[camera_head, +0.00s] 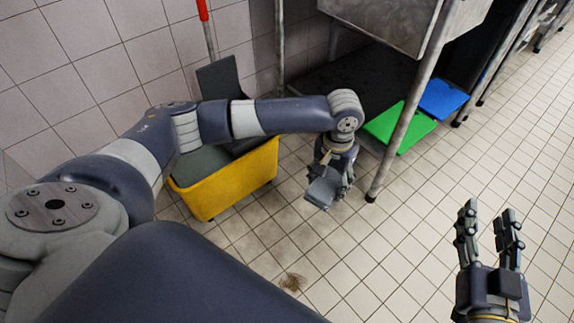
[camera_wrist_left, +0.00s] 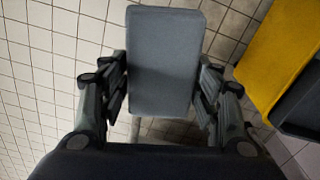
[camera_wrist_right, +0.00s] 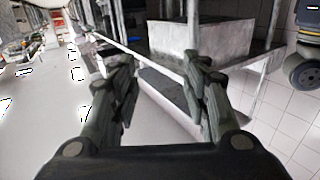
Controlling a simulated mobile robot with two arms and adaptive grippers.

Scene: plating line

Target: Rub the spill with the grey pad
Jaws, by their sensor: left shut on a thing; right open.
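The spill (camera_head: 292,282) is a small brown stain on the tiled floor, low in the middle of the head view. The grey pad (camera_head: 322,188) is in my left gripper (camera_head: 334,178), above the floor and up and to the right of the spill. The left wrist view shows the pad (camera_wrist_left: 162,60) as a grey block between the fingers of my left gripper (camera_wrist_left: 163,95). The spill does not show there. My right gripper (camera_head: 488,225) is open and empty at the right of the head view; its spread fingers also show in the right wrist view (camera_wrist_right: 160,95).
A yellow mop bucket (camera_head: 225,188) stands at the wall, left of the pad. A metal sink stand with a leg (camera_head: 400,130) is behind my left gripper. A green board (camera_head: 400,127) and a blue board (camera_head: 442,98) lie under it. The floor around the spill is clear.

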